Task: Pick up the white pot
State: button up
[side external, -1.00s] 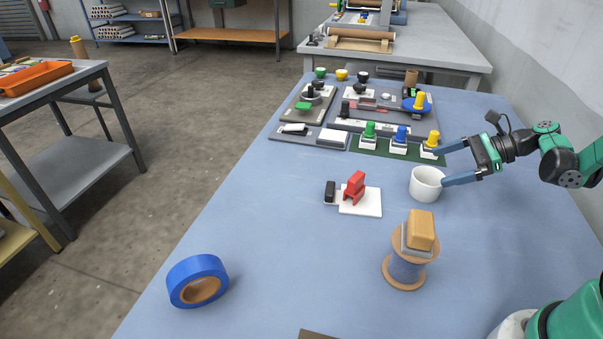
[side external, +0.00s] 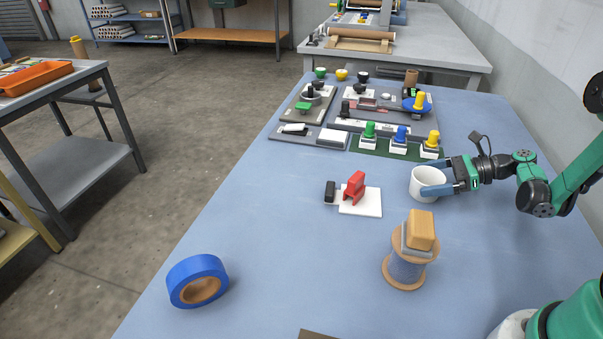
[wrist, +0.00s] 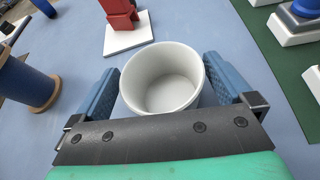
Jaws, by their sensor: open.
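The white pot (side external: 425,190) stands upright on the blue table, right of the red switch. In the wrist view the white pot (wrist: 162,78) looks empty, with its open top facing the camera. My gripper (side external: 433,176) is open around the pot, with one blue finger on each side of it. In the wrist view my gripper (wrist: 160,85) has a finger to the left and a finger to the right of the pot. Small gaps seem to show, but I cannot tell whether either finger touches it.
A red switch on a white plate (side external: 373,208) is left of the pot. A spool (side external: 405,268) with a tan and grey block on top stands nearer the camera. Green, blue and yellow buttons (side external: 431,141) sit on a green panel behind. Blue tape (side external: 197,268) lies front left.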

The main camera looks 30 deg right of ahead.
jog(key=c, duration=1)
jog(key=shift+r, duration=0.1)
